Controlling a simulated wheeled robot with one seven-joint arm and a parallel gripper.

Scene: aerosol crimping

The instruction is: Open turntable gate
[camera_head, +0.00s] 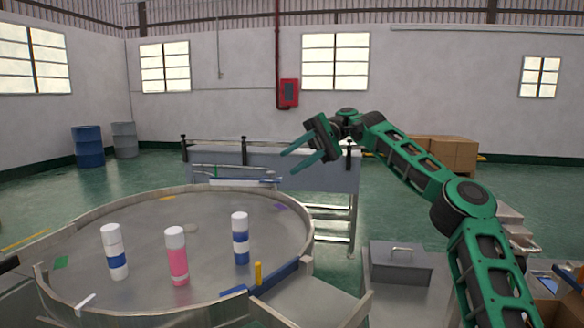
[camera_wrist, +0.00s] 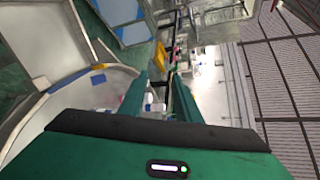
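The round metal turntable (camera_head: 200,215) stands at the left in the head view, and part of its rim shows in the wrist view (camera_wrist: 50,110). A blue bar (camera_head: 273,280), which looks like the gate, lies along the turntable's near right edge. A short yellow post (camera_head: 258,273) stands upright at it. Three capped cans stand on the turntable: a white and blue one (camera_head: 115,255), a pink one (camera_head: 177,260) and another blue and white one (camera_head: 240,240). My gripper (camera_head: 284,163) is open and empty, raised above and behind the turntable's far right side, apart from the gate.
A grey conveyor-like bench (camera_head: 330,175) with black posts stands behind the turntable. A grey box with a handle (camera_head: 400,262) is at the right of the gate. Cardboard boxes (camera_head: 455,155) and blue barrel (camera_head: 88,147) are farther back. Metal guide walls (camera_head: 315,300) lead away from the gate.

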